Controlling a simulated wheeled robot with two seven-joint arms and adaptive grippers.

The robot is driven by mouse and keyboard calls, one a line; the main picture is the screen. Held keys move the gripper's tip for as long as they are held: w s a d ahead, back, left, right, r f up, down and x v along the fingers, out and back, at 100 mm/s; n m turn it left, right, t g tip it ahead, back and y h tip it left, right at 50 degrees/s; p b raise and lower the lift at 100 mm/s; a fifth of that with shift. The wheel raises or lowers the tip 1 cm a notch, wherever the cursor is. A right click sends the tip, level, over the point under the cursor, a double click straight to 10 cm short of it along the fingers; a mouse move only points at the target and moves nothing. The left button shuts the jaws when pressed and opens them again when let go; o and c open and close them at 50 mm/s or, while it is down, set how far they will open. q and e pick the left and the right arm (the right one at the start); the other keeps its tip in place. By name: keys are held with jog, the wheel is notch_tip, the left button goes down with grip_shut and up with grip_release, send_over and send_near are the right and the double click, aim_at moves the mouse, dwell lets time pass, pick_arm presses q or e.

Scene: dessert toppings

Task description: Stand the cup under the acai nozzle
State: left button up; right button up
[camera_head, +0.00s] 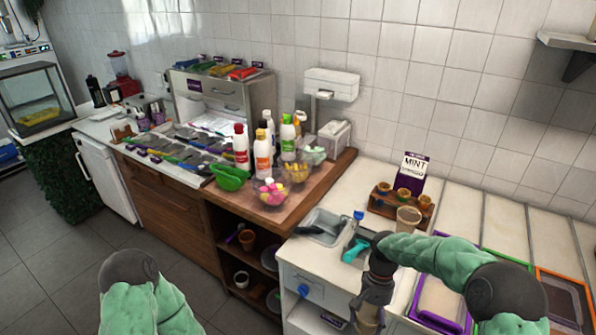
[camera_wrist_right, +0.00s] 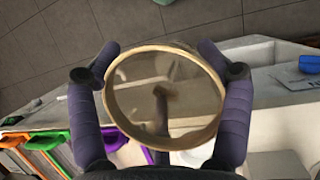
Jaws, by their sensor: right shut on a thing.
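My right gripper (camera_wrist_right: 160,62) is shut on a clear cup (camera_wrist_right: 164,140) with a tan rim. In the right wrist view, its two purple-grey fingers lie on either side of the cup, and I look into the open mouth. I cannot make out an acai nozzle in either view.
On the white counter (camera_head: 345,192), another translucent cup (camera_head: 408,218) stands near a wooden holder (camera_head: 382,203) and a MINT sign (camera_head: 413,166). Bottles and bowls crowd the wooden counter (camera_head: 335,165). Coloured-framed bins (camera_head: 565,300) lie at the right. Open floor (camera_head: 60,215) is at left.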

jog(key=f+n, duration=0.1)
jog(key=w+a+f+n+h, duration=0.1)
jog(key=n, duration=0.1)
jog(key=shift+w+a, duration=0.1)
jog(key=shift+a, duration=0.15)
